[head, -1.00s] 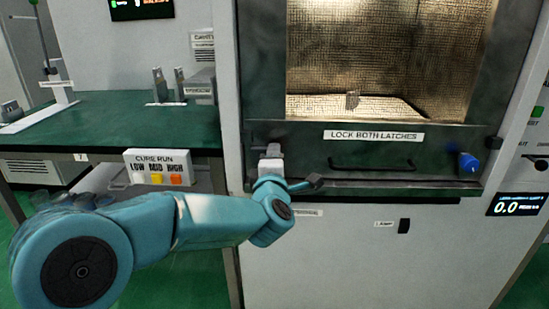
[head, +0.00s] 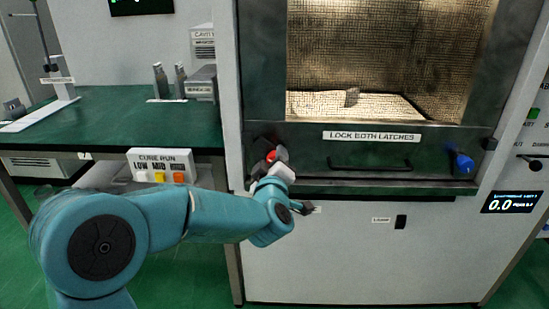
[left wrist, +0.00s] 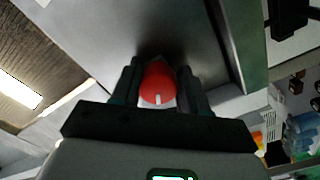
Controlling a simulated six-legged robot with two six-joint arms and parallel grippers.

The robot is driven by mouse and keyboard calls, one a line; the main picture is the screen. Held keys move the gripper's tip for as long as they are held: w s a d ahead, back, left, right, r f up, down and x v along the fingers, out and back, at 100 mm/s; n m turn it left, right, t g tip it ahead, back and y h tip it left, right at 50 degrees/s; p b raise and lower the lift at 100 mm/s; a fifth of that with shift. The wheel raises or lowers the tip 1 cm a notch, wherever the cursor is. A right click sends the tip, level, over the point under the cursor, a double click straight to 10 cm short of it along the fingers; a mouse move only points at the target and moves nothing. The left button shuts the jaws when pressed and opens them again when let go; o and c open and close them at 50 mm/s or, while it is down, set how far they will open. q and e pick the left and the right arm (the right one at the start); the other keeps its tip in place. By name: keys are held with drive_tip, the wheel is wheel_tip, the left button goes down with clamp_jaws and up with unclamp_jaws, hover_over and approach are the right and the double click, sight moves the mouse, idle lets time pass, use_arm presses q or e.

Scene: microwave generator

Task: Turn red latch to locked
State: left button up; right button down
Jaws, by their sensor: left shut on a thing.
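The red latch (head: 271,156) is on the left end of the green panel below the microwave window. In the left wrist view the red latch (left wrist: 158,84) is a round red knob with a white mark. My left gripper (head: 268,162) is at the latch, and its two dark fingers (left wrist: 158,92) are on either side of the knob, shut on it. The gripper partly hides the knob in the head view. The blue latch (head: 463,162) is at the right end of the same panel. My right gripper does not show.
A label reading "LOCK BOTH LATCHES" (head: 371,136) and a dark handle (head: 370,163) are between the latches. A green-topped bench (head: 110,128) with a "CURE RUN" button box (head: 161,166) stands to the left. A display (head: 513,202) reads 0.0.

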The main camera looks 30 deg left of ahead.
use_arm(q)
drive_tip(key=shift+o, duration=0.2)
drive_tip(key=shift+r+m, duration=0.2)
drive_tip(key=shift+m, duration=0.2)
drive_tip(key=o, duration=1)
drive_tip(key=shift+c, duration=0.2)
drive_tip(key=shift+s+d+f, duration=0.1)
drive_tip(key=p+v, duration=0.1)
drive_tip(key=v, duration=1.5)
drive_tip(key=shift+p, duration=0.3)
